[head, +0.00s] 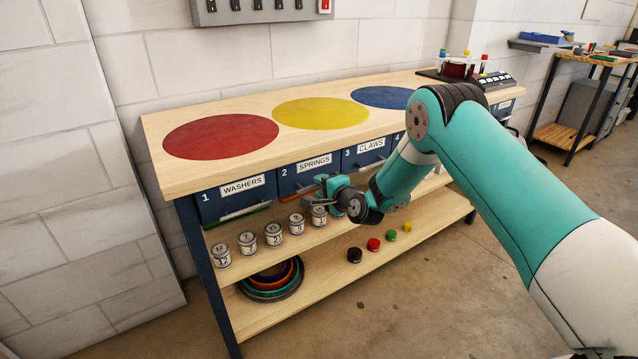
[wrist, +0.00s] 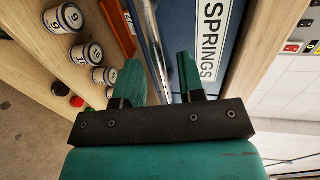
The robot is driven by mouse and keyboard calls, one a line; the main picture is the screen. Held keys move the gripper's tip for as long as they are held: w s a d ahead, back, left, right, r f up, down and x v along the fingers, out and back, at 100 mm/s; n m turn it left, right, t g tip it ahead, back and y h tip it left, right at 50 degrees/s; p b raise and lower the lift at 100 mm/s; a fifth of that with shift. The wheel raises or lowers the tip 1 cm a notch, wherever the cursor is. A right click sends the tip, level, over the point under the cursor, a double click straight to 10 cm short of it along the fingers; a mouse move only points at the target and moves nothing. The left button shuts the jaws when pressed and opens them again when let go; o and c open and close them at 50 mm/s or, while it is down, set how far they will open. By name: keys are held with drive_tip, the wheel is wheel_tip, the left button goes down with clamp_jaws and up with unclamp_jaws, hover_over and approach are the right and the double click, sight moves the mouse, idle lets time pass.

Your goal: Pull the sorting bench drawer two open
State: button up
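Drawer two (head: 300,178) is a dark blue front labelled "2 SPRINGS" in the bench's drawer row. It looks closed, level with its neighbours. Its label also shows close up in the wrist view (wrist: 213,40). My gripper (head: 326,184) is in front of this drawer, at its lower right in the head view. In the wrist view the two green fingers are apart (wrist: 160,68), and the silver bar handle (wrist: 153,45) runs into the gap between them. I cannot tell whether either finger touches the handle.
Drawer one, "WASHERS" (head: 229,201), is to the left and drawer three, "CLAWS" (head: 360,153), to the right. Several labelled cans (head: 273,234) stand on the shelf below, close under my gripper. Stacked bowls (head: 270,284) sit lower. The bench top has coloured circles.

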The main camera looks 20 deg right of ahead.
drive_tip(key=shift+x, duration=0.95)
clamp_jaws()
